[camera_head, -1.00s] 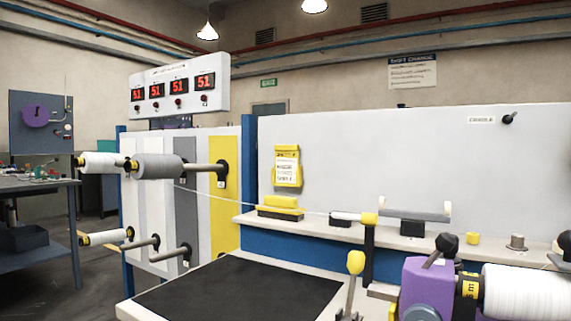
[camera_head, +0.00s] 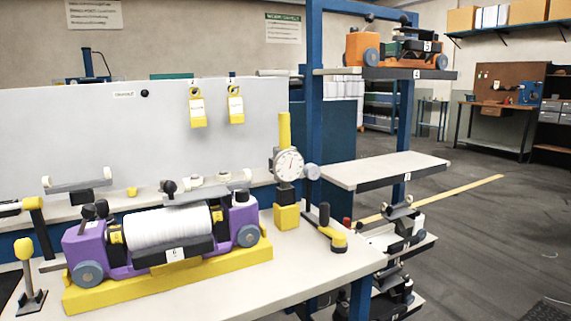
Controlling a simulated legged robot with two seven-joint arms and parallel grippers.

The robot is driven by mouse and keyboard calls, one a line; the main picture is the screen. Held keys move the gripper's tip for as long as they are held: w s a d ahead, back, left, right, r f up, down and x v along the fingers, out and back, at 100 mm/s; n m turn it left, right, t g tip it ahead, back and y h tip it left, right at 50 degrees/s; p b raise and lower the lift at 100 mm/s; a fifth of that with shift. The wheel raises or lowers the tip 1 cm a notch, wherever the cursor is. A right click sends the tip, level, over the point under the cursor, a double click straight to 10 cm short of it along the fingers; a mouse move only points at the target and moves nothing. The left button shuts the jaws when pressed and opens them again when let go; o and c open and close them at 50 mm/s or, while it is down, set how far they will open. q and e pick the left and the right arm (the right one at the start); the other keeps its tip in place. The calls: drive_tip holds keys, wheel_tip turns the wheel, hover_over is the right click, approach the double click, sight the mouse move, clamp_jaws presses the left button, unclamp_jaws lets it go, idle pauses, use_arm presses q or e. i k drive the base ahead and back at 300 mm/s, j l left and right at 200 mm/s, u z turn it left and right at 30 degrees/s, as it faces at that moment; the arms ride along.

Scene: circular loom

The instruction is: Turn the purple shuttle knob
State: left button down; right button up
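The purple shuttle (camera_head: 82,243) stands on a yellow cradle (camera_head: 215,268) on the bench at the front left. It carries a large white spool (camera_head: 168,227), grey wheels and a dark front plate numbered 6. Several small black knobs show on it: two close together at its left end (camera_head: 102,208), one behind the spool (camera_head: 168,187) and one at its right end (camera_head: 240,196). I cannot tell which of these is the knob named in the task. Neither of my grippers is in view.
A dial gauge (camera_head: 288,165) on a yellow base stands right of the shuttle. A yellow-and-black handle (camera_head: 331,238) lies farther right. A yellow-topped lever (camera_head: 25,252) stands left. A rack holds an orange shuttle (camera_head: 362,47) on top. Open floor (camera_head: 480,240) lies right.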

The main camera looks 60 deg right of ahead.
sight(241, 195)
drive_tip(key=j+z, duration=0.1)
drive_tip(key=z, duration=0.4)
drive_tip(key=i+j+z, duration=0.1)
drive_tip(key=z, duration=0.35)
drive_tip(key=j+z, duration=0.15)
drive_tip(key=z, duration=0.35)
drive_tip(key=i+z, duration=0.2)
drive_tip(key=i, duration=0.25)
drive_tip(key=k+l+u, duration=0.3)
drive_tip(key=u, duration=0.15)
drive_tip(key=k, duration=0.05)
